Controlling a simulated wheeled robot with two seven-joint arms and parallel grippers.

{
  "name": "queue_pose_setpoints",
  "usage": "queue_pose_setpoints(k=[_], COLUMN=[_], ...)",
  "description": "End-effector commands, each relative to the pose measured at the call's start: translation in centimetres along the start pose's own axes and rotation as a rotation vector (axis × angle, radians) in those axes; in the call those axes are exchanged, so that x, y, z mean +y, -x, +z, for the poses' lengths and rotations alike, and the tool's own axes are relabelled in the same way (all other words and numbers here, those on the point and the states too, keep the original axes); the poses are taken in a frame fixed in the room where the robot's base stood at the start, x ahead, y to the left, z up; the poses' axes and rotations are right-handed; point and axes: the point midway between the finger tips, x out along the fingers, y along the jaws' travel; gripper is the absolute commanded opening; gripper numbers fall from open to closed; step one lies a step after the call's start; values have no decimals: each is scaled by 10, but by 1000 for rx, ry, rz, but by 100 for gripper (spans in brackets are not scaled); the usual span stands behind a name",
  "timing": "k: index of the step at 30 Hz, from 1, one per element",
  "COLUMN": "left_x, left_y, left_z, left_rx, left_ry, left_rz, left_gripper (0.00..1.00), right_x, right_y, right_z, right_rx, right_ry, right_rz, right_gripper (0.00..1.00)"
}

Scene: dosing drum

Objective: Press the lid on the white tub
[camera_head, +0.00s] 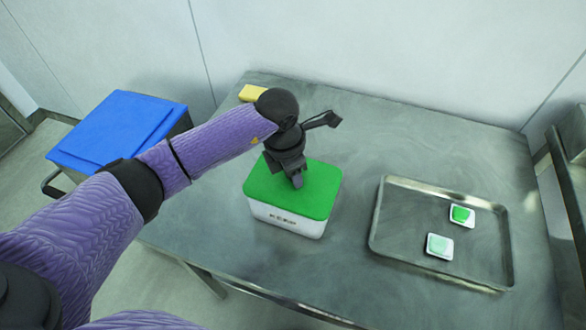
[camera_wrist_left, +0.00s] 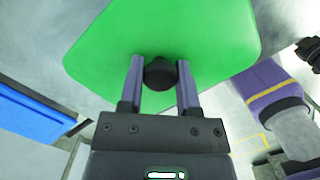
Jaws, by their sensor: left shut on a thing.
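The white tub (camera_head: 262,212) stands on the metal table with dark lettering on its front. The green lid (camera_head: 318,190) lies over the tub's top, and its edge runs along the tub's rim. From here I cannot tell whether it is fully seated. My left gripper (camera_head: 296,181) is above the middle of the lid, pointing down. In the left wrist view the gripper (camera_wrist_left: 160,65) is shut on the lid's round black knob (camera_wrist_left: 160,74), one finger on each side, with the green lid (camera_wrist_left: 190,30) filling the upper middle. My right gripper does not show.
A metal tray (camera_head: 376,232) at the right holds two small white packs with green tops, one bright (camera_head: 461,215), one pale (camera_head: 439,246). A yellow block (camera_head: 252,93) lies at the table's back edge. A blue-topped bin (camera_head: 115,128) stands left. The table between tub and tray is clear.

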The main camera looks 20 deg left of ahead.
Motion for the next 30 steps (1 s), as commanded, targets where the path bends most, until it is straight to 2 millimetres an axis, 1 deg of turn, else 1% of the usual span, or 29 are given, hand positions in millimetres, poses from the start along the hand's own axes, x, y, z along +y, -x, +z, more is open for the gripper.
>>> queue_pose_setpoints(k=[4,5,6,8,9,10,15,16,18,26,30], left_x=[0,0,0,0,0,0,0,0,0,0,0], left_y=[0,0,0,0,0,0,0,0,0,2,16], left_z=[0,0,0,0,0,0,0,0,0,0,2], left_rx=[0,0,0,0,0,0,0,0,0,0,-1], left_ry=[0,0,0,0,0,0,0,0,0,0,-1], left_rz=[0,0,0,0,0,0,-1,-1,-1,0,1], left_gripper=[0,46,55,67,76,82,83,87,100,100,100], right_x=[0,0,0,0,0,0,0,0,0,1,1], right_y=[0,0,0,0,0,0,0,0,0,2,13], right_z=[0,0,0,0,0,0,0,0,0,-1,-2], right_rx=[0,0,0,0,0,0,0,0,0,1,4], right_ry=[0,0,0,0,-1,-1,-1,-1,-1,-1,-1], right_rz=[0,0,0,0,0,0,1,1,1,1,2], right_gripper=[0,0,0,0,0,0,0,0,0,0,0])
